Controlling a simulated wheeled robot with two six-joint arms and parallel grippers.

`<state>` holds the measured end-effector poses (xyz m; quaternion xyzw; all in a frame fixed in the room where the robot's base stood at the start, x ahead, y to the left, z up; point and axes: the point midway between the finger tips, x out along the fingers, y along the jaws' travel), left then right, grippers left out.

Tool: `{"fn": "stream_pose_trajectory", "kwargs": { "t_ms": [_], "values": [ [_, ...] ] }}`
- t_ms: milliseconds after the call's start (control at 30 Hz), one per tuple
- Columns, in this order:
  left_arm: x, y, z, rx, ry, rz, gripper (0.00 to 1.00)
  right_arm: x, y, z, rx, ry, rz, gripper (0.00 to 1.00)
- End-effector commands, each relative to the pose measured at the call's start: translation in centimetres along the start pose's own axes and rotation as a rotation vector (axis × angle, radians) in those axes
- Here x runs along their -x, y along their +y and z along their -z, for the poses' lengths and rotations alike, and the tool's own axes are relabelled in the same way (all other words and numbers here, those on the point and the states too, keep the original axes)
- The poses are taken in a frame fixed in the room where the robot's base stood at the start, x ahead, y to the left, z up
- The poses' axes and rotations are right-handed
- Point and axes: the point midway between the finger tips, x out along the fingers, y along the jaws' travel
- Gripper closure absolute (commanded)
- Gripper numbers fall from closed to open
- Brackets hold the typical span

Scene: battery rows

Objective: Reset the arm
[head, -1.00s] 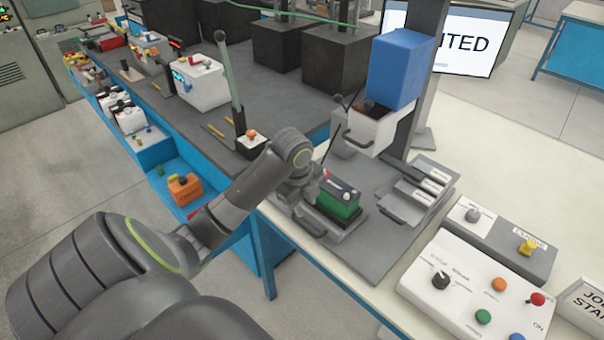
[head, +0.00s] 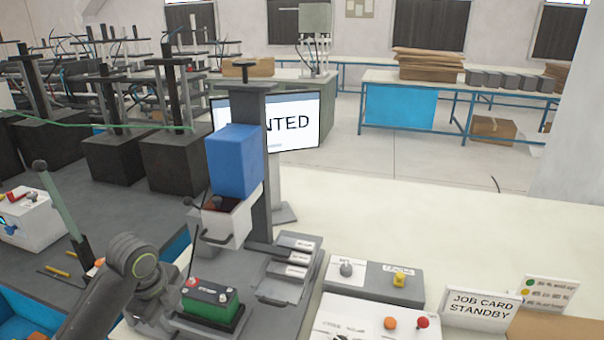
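My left arm comes in from the lower left of the head view. Its gripper (head: 160,312) points down just left of a green battery with a dark top (head: 211,302). The fingers are small and partly cut off by the frame's lower edge, so I cannot tell whether they are open or shut, or whether they touch the battery. The battery sits upright on a grey fixture plate (head: 262,312), under a press with a blue head (head: 234,160). My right gripper is not in view.
A control box with knobs (head: 375,282) stands right of the fixture, above a white button panel (head: 345,312). A "JOB CARD STANDBY" sign (head: 481,309) stands further right. A green-handled lever (head: 62,205) rises left of my arm. The pale bench behind the boxes is clear.

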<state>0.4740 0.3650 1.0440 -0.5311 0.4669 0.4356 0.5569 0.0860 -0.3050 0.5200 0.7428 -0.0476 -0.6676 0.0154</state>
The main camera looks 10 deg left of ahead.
Motion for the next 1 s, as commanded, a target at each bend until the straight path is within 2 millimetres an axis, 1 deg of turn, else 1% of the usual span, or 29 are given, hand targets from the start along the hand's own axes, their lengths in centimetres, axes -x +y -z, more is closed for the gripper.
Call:
{"fn": "stream_pose_trajectory", "kwargs": {
  "t_ms": [67,167,267,300,367,400,467,500,600,700,867,1000],
  "values": [
    [-1.0,0.9,0.5,0.039,0.004,-0.002,0.67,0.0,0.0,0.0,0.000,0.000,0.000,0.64],
    [-3.1,3.0,1.6,0.156,0.007,0.005,0.67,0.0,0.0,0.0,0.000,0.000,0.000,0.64],
    [-5.5,6.2,3.1,0.343,0.011,0.021,0.67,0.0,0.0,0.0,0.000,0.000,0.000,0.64],
    [-6.4,7.7,3.7,0.429,0.013,0.029,0.67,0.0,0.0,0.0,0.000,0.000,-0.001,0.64],
    [-7.5,9.7,4.5,0.560,0.014,0.044,0.67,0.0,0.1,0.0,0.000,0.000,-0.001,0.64],
    [-8.0,11.2,5.1,0.649,0.015,0.055,0.67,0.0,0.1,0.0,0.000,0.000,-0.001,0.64],
    [-8.6,13.2,5.8,0.784,0.016,0.073,0.67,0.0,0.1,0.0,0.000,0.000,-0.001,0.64],
    [-8.8,14.6,6.2,0.874,0.015,0.086,0.67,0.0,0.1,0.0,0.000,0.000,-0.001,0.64],
    [-9.0,17.5,6.9,1.080,0.011,0.117,0.67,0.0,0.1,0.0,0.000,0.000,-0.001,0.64],
    [-8.8,19.9,7.3,1.251,0.005,0.148,0.67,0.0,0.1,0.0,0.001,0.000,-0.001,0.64],
    [-8.1,23.0,7.6,1.480,-0.010,0.195,0.67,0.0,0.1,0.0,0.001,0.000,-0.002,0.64],
    [-7.1,25.3,7.5,1.658,-0.027,0.242,0.67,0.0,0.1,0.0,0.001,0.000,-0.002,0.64]
  ]
}}
